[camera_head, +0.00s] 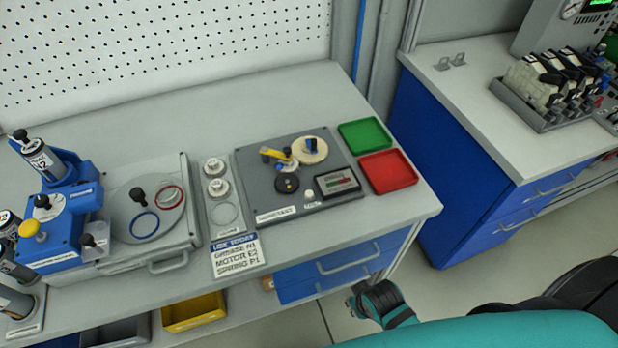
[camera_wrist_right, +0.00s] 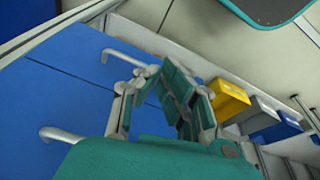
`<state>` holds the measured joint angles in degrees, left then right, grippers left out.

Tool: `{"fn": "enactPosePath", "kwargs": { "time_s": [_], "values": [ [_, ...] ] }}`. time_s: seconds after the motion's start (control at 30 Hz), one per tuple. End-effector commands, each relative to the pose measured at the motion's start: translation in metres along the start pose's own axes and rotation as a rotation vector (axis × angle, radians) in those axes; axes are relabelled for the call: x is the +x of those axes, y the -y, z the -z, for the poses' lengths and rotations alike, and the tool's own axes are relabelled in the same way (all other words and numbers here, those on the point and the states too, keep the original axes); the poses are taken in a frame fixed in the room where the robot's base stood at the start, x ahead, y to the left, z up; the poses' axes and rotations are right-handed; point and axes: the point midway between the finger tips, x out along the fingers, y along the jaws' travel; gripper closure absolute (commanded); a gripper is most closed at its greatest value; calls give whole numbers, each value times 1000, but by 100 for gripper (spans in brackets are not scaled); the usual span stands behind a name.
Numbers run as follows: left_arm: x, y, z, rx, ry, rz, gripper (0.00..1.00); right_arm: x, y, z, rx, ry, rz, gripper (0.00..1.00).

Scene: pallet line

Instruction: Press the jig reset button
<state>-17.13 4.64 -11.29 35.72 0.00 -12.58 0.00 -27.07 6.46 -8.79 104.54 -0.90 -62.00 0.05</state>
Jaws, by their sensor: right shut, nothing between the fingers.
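A dark grey jig plate (camera_head: 328,212) lies on the grey workbench. Near its front edge is a small white button (camera_head: 309,196), between a round black knob (camera_head: 287,183) and a small display (camera_head: 336,184). I cannot read a label that names the reset button. My right gripper (camera_head: 378,303) is beyond the bench's front right edge, apart from the jig. In the right wrist view it is shut and empty (camera_wrist_right: 176,85), in front of the blue drawers. My left gripper is not in view.
A green tray (camera_head: 364,135) and a red tray (camera_head: 388,172) lie right of the jig. A printed card (camera_head: 237,256) is at the bench front. Blue drawers (camera_head: 335,269) with protruding handles are below. Open floor (camera_head: 440,285) separates this bench from the right-hand one.

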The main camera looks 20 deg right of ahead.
Motion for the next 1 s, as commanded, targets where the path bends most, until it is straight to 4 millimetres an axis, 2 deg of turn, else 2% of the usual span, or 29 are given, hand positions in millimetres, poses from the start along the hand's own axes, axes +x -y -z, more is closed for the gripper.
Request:
{"fn": "enactPosePath", "kwargs": {
  "time_s": [0.03,0.1,0.17,0.2,0.27,0.4,0.47,0.5,0.57,0.6,0.67,0.7,0.77,0.8,0.87,0.9,0.97,1.0],
  "values": [
    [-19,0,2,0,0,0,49,-45,-3,18,1,-22,-4,100],
    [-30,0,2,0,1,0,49,-91,-7,36,0,-47,-15,100],
    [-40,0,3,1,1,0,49,-128,-14,54,-9,-85,-36,100],
    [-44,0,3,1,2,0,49,-150,-20,70,-22,-128,-60,100],
    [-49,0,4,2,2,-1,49,-176,-32,99,-54,-218,-117,100],
    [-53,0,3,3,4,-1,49,-219,-57,181,-178,-495,-285,100],
    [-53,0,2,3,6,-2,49,-239,-64,218,-251,-627,-361,100],
    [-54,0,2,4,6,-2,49,-253,-66,242,-307,-719,-412,100],
    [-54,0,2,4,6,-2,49,-277,-65,277,-405,-858,-487,100],
    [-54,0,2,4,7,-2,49,-294,-60,299,-482,-953,-537,100],
    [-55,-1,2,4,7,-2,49,-321,-49,330,-618,-1100,-612,100],
    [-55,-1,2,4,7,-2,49,-339,-38,347,-726,-1199,-660,100],
    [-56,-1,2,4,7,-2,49,-365,-13,369,-924,-1349,-731,100],
    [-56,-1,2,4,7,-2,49,-377,5,378,-1071,-1435,-769,100],
    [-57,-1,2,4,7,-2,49,-387,32,384,-1309,-1541,-811,100],
    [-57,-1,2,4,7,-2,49,-387,49,383,-1481,-1592,-826,100],
    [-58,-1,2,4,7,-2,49,-378,67,378,-1753,-1631,-830,100],
    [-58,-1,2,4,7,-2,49,-366,74,372,-1939,-1630,-817,100]
  ]
}}
